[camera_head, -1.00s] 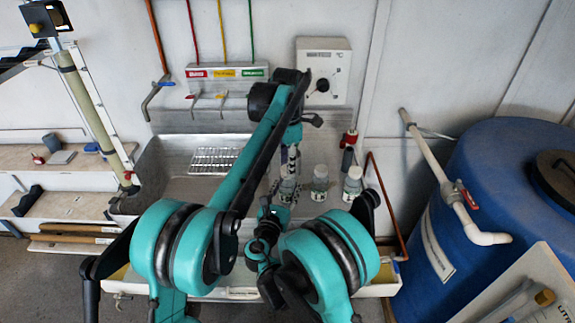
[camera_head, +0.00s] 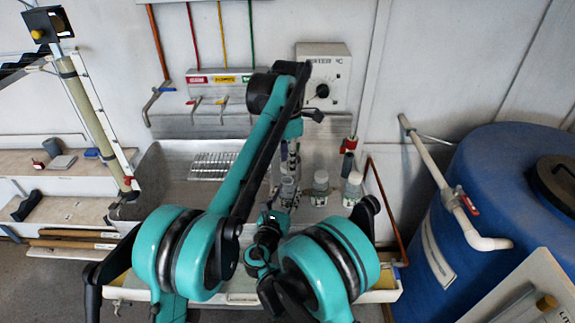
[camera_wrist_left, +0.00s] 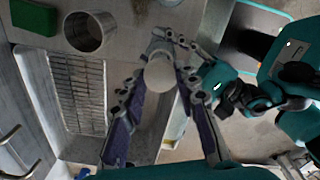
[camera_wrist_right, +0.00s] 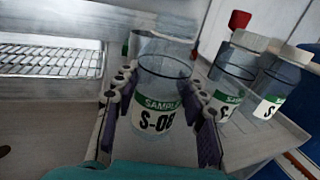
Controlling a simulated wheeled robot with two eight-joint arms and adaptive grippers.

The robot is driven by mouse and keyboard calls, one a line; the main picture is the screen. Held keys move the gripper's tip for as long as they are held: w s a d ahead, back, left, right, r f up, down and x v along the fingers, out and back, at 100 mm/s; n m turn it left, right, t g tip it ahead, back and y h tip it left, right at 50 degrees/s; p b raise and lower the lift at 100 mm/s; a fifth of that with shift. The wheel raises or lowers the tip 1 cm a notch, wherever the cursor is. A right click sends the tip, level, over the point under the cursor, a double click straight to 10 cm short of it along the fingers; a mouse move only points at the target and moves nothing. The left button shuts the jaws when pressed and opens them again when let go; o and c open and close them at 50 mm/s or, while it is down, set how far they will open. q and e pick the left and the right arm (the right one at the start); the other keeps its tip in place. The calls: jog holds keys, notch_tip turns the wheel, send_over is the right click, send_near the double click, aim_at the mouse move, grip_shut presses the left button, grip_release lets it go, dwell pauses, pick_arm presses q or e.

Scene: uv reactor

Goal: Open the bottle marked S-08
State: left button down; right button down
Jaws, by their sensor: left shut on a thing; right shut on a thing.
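The bottle marked S-08 (camera_wrist_right: 157,122) is clear, with a green and white label, and stands upright in the right wrist view. In the head view it is the leftmost of the bottles (camera_head: 287,193). My right gripper (camera_wrist_right: 158,98) is shut around its body, a finger on each side. My left gripper (camera_head: 291,158) is above the bottle. In the left wrist view a pale round cap (camera_wrist_left: 160,73) sits between the left fingers (camera_wrist_left: 160,88), which are shut on it. I cannot tell whether the cap still touches the bottle's neck.
Two capped bottles stand just right of S-08, at the middle (camera_head: 320,188) and right (camera_head: 352,190). A wire rack (camera_head: 214,165) lies in the steel sink. A metal cup (camera_wrist_left: 84,32) and green block (camera_wrist_left: 33,17) show nearby. A blue barrel (camera_head: 490,220) stands at right.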

pick_arm(q)
jog(key=shift+r, duration=1.3)
pick_arm(e)
jog(key=c, duration=0.8)
grip_release()
